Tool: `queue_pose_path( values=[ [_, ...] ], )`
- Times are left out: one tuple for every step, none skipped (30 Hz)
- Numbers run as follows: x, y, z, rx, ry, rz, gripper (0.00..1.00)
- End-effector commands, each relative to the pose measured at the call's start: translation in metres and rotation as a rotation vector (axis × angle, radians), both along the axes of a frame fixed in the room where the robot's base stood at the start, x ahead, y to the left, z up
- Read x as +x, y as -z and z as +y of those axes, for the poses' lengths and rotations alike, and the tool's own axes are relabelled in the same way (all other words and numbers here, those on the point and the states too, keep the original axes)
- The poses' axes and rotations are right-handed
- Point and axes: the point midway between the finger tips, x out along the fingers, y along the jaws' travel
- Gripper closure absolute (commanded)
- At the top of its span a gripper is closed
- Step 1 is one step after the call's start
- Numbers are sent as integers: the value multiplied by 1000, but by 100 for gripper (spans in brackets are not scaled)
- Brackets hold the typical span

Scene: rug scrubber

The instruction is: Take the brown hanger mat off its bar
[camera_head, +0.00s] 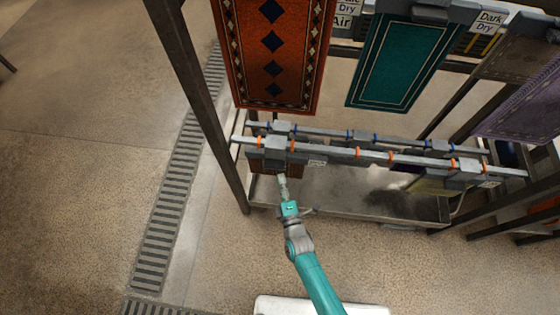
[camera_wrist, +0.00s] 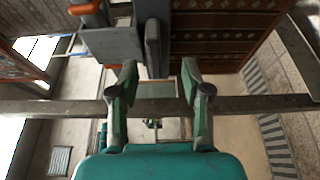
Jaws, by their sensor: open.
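A dark brown mat (camera_head: 262,165) hangs from a grey hanger (camera_head: 275,147) near the left end of the front bar (camera_head: 330,152). The hanger sits between orange rings, and my gripper partly hides the mat. In the wrist view a brown patterned mat (camera_wrist: 225,35) fills the upper right, beside a grey hanger block (camera_wrist: 112,44). My gripper (camera_head: 282,177) is just in front of the mat and below the hanger. In the wrist view my gripper (camera_wrist: 158,80) has its two fingers apart, with nothing held between them. I cannot tell whether a fingertip touches the hanger.
A red-brown patterned mat (camera_head: 273,50) and a teal mat (camera_head: 405,65) hang above and behind. A second bar with blue rings (camera_head: 348,135) runs behind the front one. A steel post (camera_head: 210,110) stands at left, near a floor grate (camera_head: 165,220). Open floor lies further left.

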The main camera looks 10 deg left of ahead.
Motion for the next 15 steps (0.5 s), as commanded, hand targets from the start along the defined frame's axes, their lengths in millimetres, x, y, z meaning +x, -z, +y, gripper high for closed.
queue_pose_path(
  values=[
    [3, -1, 1, 0, 0, 0, 52],
    [5, -1, 2, 0, 0, -1, 52],
    [9, -3, 3, 1, 0, -2, 52],
    [12, -4, 4, 2, 1, -3, 52],
    [16, -5, 6, 2, 1, -3, 52],
    [22, -6, 8, 2, 0, -2, 52],
    [26, -7, 10, 1, 0, -1, 52],
    [30, -9, 11, 2, 0, -2, 52],
    [35, -8, 13, 0, 0, -1, 52],
    [38, -8, 14, 0, 0, -1, 52],
    [41, -8, 15, 0, 0, 0, 52],
    [44, -8, 16, 0, 0, 0, 52],
    [46, -8, 16, 0, 0, 0, 52],
    [47, -8, 17, 0, 0, 0, 52],
    [49, -7, 17, 1, 0, 1, 52]
  ],
)
